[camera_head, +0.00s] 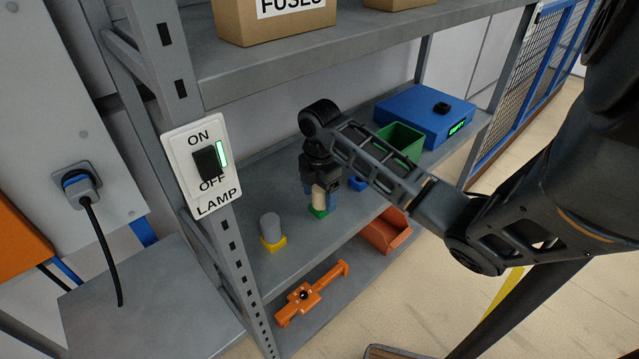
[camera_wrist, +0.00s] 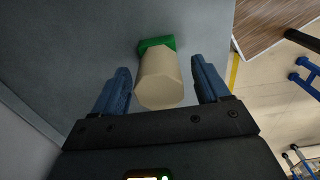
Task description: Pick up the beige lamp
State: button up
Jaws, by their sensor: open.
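The beige lamp (camera_head: 319,196) stands upright on a green base (camera_head: 318,211) on the grey middle shelf. My gripper (camera_head: 322,190) is over it, pointing down, with the lamp's upper part between the fingers. In the wrist view the lamp (camera_wrist: 160,80) shows between the two blue fingers of my gripper (camera_wrist: 160,88), with its green base (camera_wrist: 156,43) beyond. The fingers are open, with a gap on each side of the lamp. My arm hides part of the shelf behind.
A grey cylinder (camera_head: 270,226) on a yellow base (camera_head: 273,243) stands to the left. A green bin (camera_head: 399,141) and a blue box (camera_head: 425,112) are to the right. The upper shelf (camera_head: 350,42) is overhead. A LAMP switch (camera_head: 207,163) is on the post.

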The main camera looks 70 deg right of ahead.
jog(key=shift+f, duration=0.25)
jog(key=c, duration=1.2)
jog(key=shift+r+p, duration=1.45)
jog(key=shift+r, duration=0.35)
jog(key=shift+r+p, duration=1.5)
jog(key=shift+r, duration=0.5)
